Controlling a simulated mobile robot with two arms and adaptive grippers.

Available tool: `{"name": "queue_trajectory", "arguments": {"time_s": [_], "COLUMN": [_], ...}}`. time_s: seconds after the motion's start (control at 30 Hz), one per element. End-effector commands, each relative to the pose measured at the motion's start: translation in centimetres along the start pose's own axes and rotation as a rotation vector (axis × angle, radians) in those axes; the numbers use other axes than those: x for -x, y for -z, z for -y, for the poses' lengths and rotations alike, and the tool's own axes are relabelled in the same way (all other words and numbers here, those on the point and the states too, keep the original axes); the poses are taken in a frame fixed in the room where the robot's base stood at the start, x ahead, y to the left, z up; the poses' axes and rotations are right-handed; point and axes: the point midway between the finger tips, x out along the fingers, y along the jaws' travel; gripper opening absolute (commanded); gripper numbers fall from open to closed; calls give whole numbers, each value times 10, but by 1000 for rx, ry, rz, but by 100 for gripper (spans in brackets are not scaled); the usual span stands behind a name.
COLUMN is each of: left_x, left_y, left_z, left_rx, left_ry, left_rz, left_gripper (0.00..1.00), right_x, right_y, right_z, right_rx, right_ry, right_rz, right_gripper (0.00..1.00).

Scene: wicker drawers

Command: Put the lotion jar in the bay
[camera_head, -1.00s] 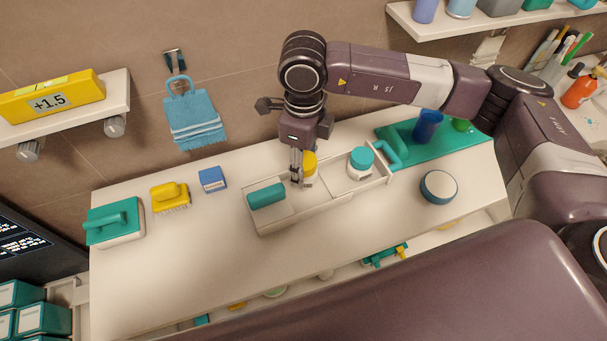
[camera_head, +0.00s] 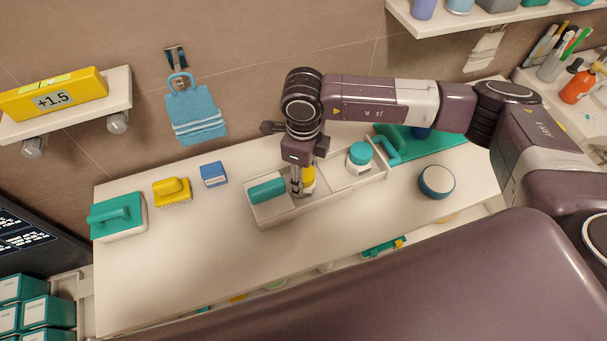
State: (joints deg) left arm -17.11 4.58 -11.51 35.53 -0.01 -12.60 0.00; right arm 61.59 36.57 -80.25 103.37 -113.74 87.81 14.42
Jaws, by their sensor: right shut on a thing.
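A divided white tray (camera_head: 326,204) stands on the counter. Its left bay holds a teal-topped item (camera_head: 267,189), and its right bay holds a white jar with a teal lid (camera_head: 360,156). My right gripper (camera_head: 297,192) points down at the middle bay, shut on a yellow-lidded jar (camera_head: 309,179), likely the lotion jar. The fingers and tray wall hide much of that jar, so I cannot tell whether it touches the bay floor. My left gripper is not in view.
The front left counter is clear.

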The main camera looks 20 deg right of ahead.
Motion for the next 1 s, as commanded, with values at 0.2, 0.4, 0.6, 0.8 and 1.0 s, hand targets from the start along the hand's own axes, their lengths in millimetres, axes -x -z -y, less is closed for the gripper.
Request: {"name": "queue_trajectory", "arguments": {"time_s": [0.2,0.4,0.6,0.8,1.0], "left_x": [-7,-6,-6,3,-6], "left_y": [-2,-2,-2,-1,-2], "left_z": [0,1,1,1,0], "left_rx": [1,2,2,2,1], "left_ry": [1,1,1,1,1], "left_rz": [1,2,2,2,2], "left_gripper": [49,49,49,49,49], "right_x": [-5,-4,-4,4,33], "right_y": [0,0,0,0,-1], "right_z": [0,0,0,0,1], "right_rx": [-1,0,0,0,2], "right_ry": [0,0,-1,-1,3], "right_rz": [1,0,1,1,5], "right_gripper": [45,62,62,62,62]}}
